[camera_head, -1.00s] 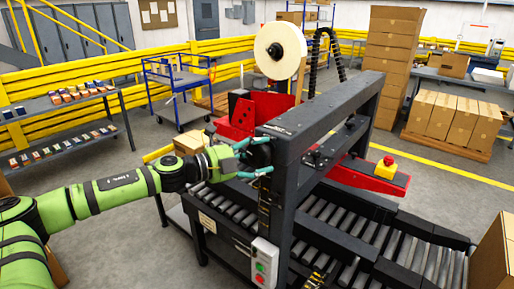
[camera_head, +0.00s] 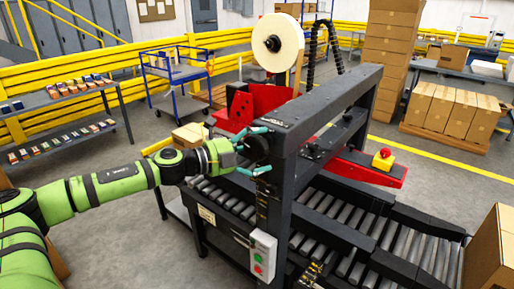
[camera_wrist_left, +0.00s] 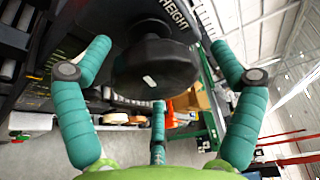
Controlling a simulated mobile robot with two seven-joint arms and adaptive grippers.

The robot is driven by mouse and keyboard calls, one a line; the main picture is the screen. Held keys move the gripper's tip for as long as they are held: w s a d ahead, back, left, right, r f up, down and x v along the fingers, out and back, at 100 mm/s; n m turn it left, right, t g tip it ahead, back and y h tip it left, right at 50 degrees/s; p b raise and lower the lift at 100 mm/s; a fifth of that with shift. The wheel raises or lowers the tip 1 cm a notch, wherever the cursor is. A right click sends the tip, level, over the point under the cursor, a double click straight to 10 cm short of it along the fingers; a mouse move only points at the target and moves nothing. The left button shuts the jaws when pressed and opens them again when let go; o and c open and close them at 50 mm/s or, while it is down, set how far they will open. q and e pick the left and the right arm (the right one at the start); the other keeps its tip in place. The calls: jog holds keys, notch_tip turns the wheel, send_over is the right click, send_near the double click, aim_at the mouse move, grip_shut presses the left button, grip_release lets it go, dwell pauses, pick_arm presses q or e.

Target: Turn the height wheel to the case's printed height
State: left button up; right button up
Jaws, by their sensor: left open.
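The black height wheel (camera_head: 259,147) sits on the near side of the dark machine frame (camera_head: 288,200). It fills the upper middle of the left wrist view (camera_wrist_left: 155,68), with the printed word HEIGHT (camera_wrist_left: 176,14) just above it. A small pale mark shows on its face. My left gripper (camera_head: 262,151) is at the wheel, its teal fingers open and spread around it. In the left wrist view there are gaps between the side fingers and the wheel; a third finger stands below it. A brown case (camera_head: 488,250) is at the right edge; no printed height is legible.
A roller conveyor (camera_head: 345,235) runs through the machine. A control box (camera_head: 262,256) with green and red buttons hangs below the wheel. A red emergency button (camera_head: 385,154) is on the far red arm. A tape roll (camera_head: 276,44) stands above. Shelves (camera_head: 62,100) stand left.

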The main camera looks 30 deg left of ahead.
aim_at(257, 137)
pick_arm(q)
jog(key=shift+a, duration=0.15)
jog(key=shift+r, duration=0.25)
jog(key=shift+d+r, duration=0.2)
jog(key=shift+r, duration=4.55)
